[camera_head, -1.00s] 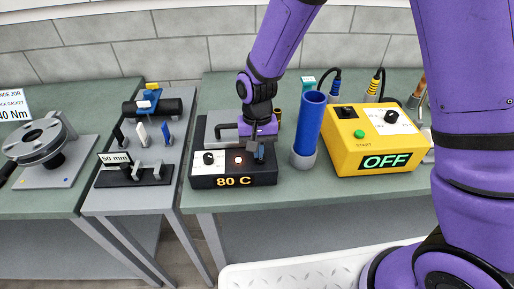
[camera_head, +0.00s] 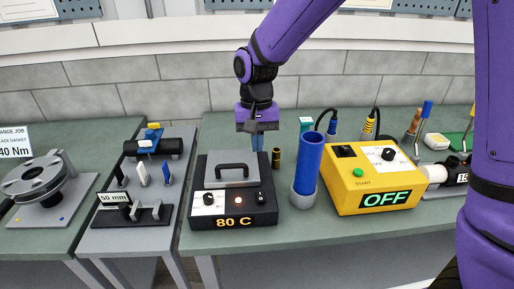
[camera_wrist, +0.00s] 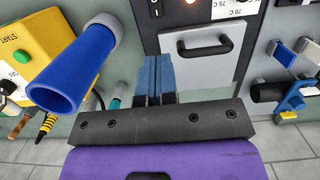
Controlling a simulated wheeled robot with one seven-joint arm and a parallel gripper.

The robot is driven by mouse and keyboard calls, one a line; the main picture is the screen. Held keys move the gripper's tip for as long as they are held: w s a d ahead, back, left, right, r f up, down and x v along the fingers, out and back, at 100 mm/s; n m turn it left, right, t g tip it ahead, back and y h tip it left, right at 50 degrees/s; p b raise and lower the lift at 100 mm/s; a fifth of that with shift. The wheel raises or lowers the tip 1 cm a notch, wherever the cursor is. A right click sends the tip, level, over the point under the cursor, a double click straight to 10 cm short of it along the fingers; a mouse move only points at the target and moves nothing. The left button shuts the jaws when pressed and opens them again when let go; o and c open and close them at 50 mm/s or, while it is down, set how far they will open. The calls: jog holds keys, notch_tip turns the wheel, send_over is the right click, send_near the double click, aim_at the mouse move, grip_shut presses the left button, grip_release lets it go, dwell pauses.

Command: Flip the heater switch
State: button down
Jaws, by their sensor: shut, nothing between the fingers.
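The heater (camera_head: 235,214) is a black box with a glowing "80 C" display, a white dial panel and a small lit reddish lamp (camera_head: 231,200). The heater switch (camera_head: 261,197) is a small black rocker at the right of its front top; it also shows at the top edge of the wrist view (camera_wrist: 155,8). Its exact tilt is too small to tell. My gripper (camera_head: 257,148) is shut and empty, with blue fingers pointing down, above and behind the switch and apart from it. In the wrist view the fingers (camera_wrist: 155,76) lie together beside the heater's grey lid (camera_wrist: 200,72).
A blue tube (camera_head: 308,165) stands right of the heater. A yellow box (camera_head: 375,185) reading "OFF" is farther right. A small dark cylinder with brass (camera_head: 276,158) stands near my fingers. A side table (camera_head: 120,235) with a "50 mm" fixture is left. The bench front is clear.

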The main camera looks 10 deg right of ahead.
aim_at(260, 192)
dwell(0.3)
jog(key=m, duration=0.6)
jog(key=w+m, duration=0.1)
jog(key=m, duration=0.5)
jog(key=d+m, duration=0.1)
jog(key=m, duration=0.5)
jog(key=shift+w, duration=0.35)
jog(key=shift+f, duration=0.1)
jog(key=f, duration=0.4)
jog(key=s+f, duration=0.1)
jog(key=f, duration=0.4)
jog(key=s+f, duration=0.1)
jog(key=f, duration=0.3)
jog(key=shift+a+f, duration=0.1)
jog(key=shift+f, duration=0.3)
jog(key=shift+f, duration=0.1)
